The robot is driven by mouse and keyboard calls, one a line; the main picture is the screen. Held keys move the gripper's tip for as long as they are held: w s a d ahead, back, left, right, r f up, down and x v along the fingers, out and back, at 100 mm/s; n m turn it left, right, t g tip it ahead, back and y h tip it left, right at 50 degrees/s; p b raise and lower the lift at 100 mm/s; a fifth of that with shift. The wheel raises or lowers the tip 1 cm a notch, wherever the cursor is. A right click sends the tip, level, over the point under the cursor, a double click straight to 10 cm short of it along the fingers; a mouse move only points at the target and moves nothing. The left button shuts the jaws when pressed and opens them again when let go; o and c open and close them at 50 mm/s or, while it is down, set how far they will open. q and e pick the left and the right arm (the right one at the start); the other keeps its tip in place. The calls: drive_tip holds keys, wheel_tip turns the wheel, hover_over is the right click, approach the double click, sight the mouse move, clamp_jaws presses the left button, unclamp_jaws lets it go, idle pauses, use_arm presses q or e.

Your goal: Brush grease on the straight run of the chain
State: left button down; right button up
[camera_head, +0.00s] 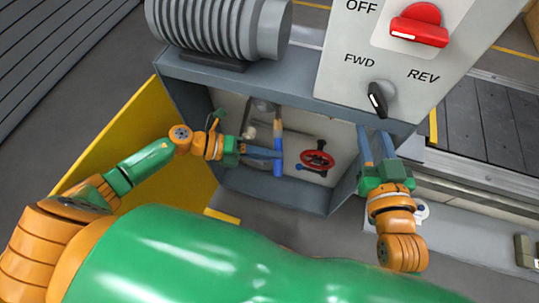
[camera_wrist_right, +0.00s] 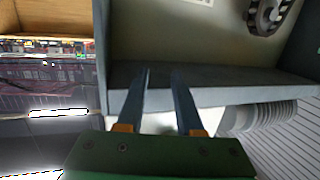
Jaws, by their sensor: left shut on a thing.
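My left gripper (camera_head: 278,153) is shut on a brush with a blue handle (camera_head: 278,135), inside the open grey housing below the motor. The handle stands roughly upright in the picture; I cannot make out the bristles clearly. In the right wrist view a dark toothed wheel with links (camera_wrist_right: 268,14) shows at the top right, perhaps part of the chain. The straight run of the chain is not clear in either view. My right gripper (camera_head: 376,140) is at the housing's right edge. Its fingers also show in the right wrist view (camera_wrist_right: 162,72), apart with nothing between them.
A red handwheel (camera_head: 317,158) sits in the housing, right of the brush. A control panel (camera_head: 345,80) with a red switch (camera_head: 418,25) and a black FWD/REV knob (camera_head: 377,98) stands above. A yellow panel (camera_head: 135,140) flanks the left. The ribbed motor (camera_head: 220,25) is on top.

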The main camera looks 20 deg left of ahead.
drive_tip(key=shift+s+r+t+y+b, duration=0.1)
drive_tip(key=shift+r+t+y+b, duration=0.15)
drive_tip(key=shift+r+t+b, duration=1.05)
drive_tip(key=shift+r+t+y+b, duration=0.2)
drive_tip(key=shift+t+b, duration=0.6)
drive_tip(key=shift+b, duration=1.3)
drive_tip(key=shift+f, duration=0.3)
drive_tip(key=shift+r, duration=0.1)
wheel_tip(320, 180, down, 20)
drive_tip(key=b, duration=1.9)
drive_tip(key=shift+w+a+b, duration=0.2)
drive_tip(key=shift+a+b, duration=0.15)
